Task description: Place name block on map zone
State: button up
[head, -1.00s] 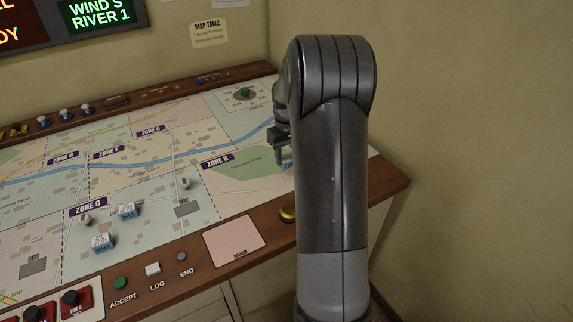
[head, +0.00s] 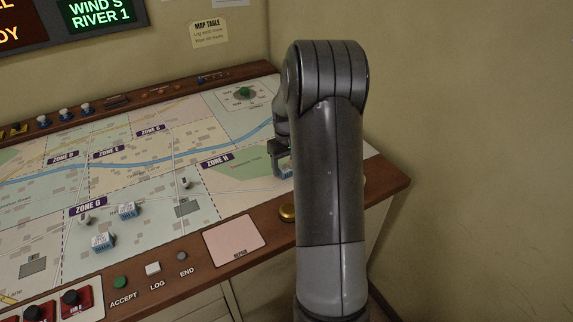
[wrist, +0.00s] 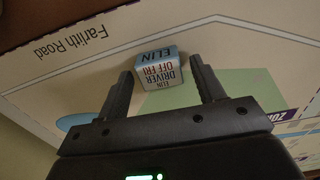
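A white and blue name block reading ELIN, DRIVER, OFF FRI (wrist: 160,70) stands on the map at its right end. It appears upside down in the wrist view and lies just beyond and between my fingertips. In the head view the block (head: 286,174) is mostly hidden behind my gripper and arm. My gripper (wrist: 161,70) is open, with a small gap on each side of the block. In the head view my gripper (head: 280,158) is low over the map beside the green patch. The zone H label (head: 217,160) lies to its left.
Two other name blocks (head: 104,242) (head: 128,210) stand in zone G, with small white pieces (head: 85,219) (head: 184,183) nearby. A pink pad (head: 232,241), a brass knob (head: 288,212) and buttons (head: 153,268) line the front wooden edge. Zone H's map area is mostly clear.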

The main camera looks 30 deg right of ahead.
aim_at(286, 167)
notch_tip(286, 167, up, 11)
jog(key=s+a+r+t, duration=0.1)
jog(key=s+a+r, duration=0.4)
jog(key=a+r, duration=0.25)
jog(key=s+a+r+t, duration=0.1)
jog(key=s+a, duration=0.3)
jog(key=s, duration=0.3)
jog(key=s+a+r+t, duration=0.1)
jog(key=s+a+t, duration=0.1)
jog(key=s+a, duration=0.3)
jog(key=s+a+r+t, duration=0.1)
jog(key=s+a, duration=0.4)
jog(key=s, duration=0.6)
jog(key=shift+s+a+t, duration=0.25)
jog(key=shift+t, duration=0.05)
dwell(0.7)
